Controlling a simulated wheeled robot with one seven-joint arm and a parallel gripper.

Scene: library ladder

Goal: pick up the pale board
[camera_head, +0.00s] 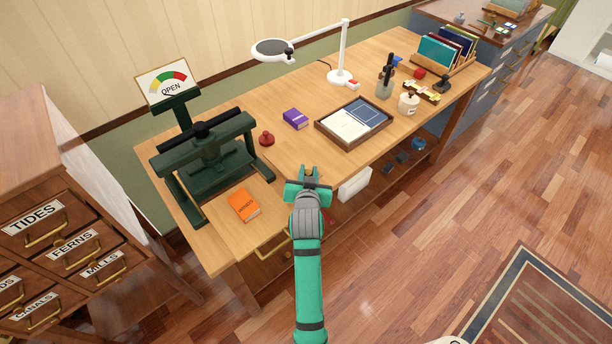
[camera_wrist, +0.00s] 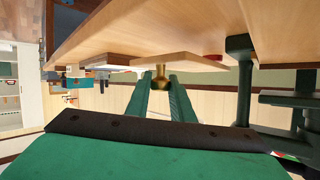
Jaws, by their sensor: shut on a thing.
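The pale board (camera_wrist: 200,64) shows in the wrist view as a thin, light wooden slab at the desktop, with a brass knob (camera_wrist: 160,82) on it. My gripper (camera_wrist: 162,78) is shut on this knob, one green finger at each side. In the head view my gripper (camera_head: 309,172) is over the front edge of the desk, right of the orange book. There the board is hard to tell from the wood of the desktop and is partly hidden by my gripper. I cannot tell whether the board touches the desk.
The desk (camera_head: 220,235) bears a dark green press (camera_head: 210,150), an orange book (camera_head: 244,205), a red knobbed object (camera_head: 266,139), a purple book (camera_head: 295,118), a brown tray (camera_head: 322,127) and a white lamp (camera_head: 343,55).

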